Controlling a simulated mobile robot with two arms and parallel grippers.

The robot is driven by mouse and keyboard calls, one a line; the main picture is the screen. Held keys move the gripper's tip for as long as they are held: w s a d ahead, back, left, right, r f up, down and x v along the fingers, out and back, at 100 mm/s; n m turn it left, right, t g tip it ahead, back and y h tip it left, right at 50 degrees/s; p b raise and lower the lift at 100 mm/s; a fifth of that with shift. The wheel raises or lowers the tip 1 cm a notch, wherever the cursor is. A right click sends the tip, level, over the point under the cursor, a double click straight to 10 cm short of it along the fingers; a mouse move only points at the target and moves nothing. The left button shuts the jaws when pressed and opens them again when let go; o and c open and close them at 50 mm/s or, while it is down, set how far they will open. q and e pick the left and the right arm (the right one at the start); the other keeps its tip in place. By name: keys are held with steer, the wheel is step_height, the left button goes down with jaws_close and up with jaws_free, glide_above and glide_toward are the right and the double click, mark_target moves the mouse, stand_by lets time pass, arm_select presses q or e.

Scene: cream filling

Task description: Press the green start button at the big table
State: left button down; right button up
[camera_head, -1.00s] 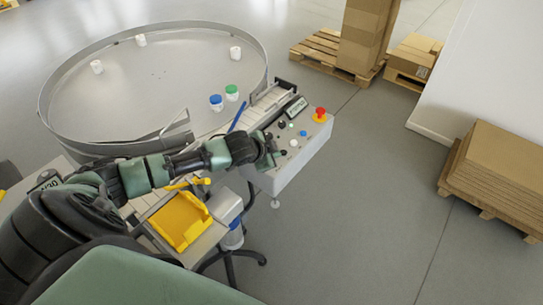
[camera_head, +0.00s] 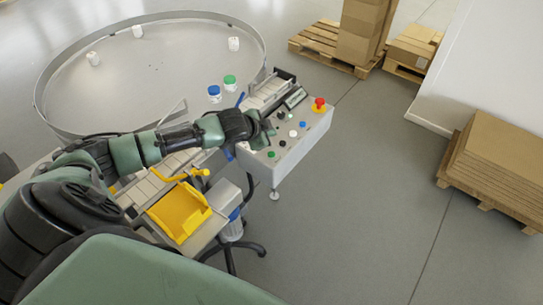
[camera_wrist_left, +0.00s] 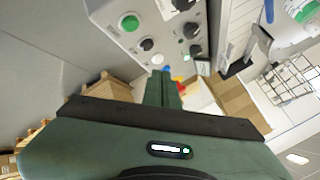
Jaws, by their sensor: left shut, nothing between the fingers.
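The green start button (camera_head: 271,154) is on the near left end of the grey control panel (camera_head: 290,153) beside the big round table (camera_head: 150,75). In the left wrist view the green button (camera_wrist_left: 130,22) shows at the upper left, uncovered. My left gripper (camera_head: 270,129) is over the panel's left edge, a little beyond the green button in the head view, and appears apart from it. Its fingers (camera_wrist_left: 163,90) are shut and empty, pointing along the panel in the left wrist view. My right gripper is not in view.
Beside the green button are black knobs (camera_head: 282,143), a white button (camera_head: 293,133), a blue button (camera_head: 303,124) and a red emergency stop (camera_head: 319,103). A yellow bin (camera_head: 180,212) stands near my left arm. Floor right of the panel is clear.

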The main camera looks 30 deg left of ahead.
arm_select(q)
steer(key=b, duration=0.5)
glide_above(270, 156)
step_height(270, 156, down, 5)
steer(key=shift+f, duration=1.1)
steer(key=shift+f, duration=0.1)
stand_by(0.7)
steer(key=shift+f, duration=0.3)
